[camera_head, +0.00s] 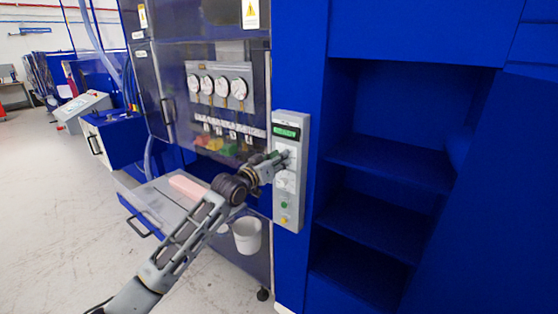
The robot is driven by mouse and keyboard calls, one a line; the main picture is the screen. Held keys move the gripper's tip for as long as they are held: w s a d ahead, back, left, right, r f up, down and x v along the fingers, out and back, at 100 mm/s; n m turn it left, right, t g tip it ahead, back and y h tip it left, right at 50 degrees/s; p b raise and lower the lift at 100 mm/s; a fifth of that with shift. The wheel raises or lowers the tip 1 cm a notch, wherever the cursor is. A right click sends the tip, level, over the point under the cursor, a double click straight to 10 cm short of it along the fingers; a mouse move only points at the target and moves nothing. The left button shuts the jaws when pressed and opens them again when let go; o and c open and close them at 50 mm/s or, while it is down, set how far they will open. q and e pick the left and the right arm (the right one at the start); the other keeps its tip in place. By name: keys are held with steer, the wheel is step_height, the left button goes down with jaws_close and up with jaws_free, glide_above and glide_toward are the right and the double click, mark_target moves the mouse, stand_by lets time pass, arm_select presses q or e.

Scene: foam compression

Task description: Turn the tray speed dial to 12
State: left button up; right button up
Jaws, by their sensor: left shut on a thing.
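A grey control panel (290,212) is mounted on the blue column, with a lit green display (287,131) near its top. The digits on the display are too small to read. My left gripper (280,159) reaches the upper part of the panel just below the display. It is shut on a dial there, which the fingers mostly hide. I cannot tell which way the dial points. A second light knob (287,181) shows just below the gripper. My right gripper is not in view.
A pink foam block (188,187) lies on the grey tray (150,198) left of my arm. A white bucket (247,236) hangs below the gripper. Several gauges (207,85) sit above. Open blue shelves (390,162) stand right of the panel.

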arm_select(q)
steer(key=shift+f+m, duration=0.2)
steer(key=shift+m, duration=0.7)
steer(key=o, duration=0.8)
steer(key=shift+o, duration=1)
steer(key=shift+r, duration=0.15)
steer(key=v, duration=1.2)
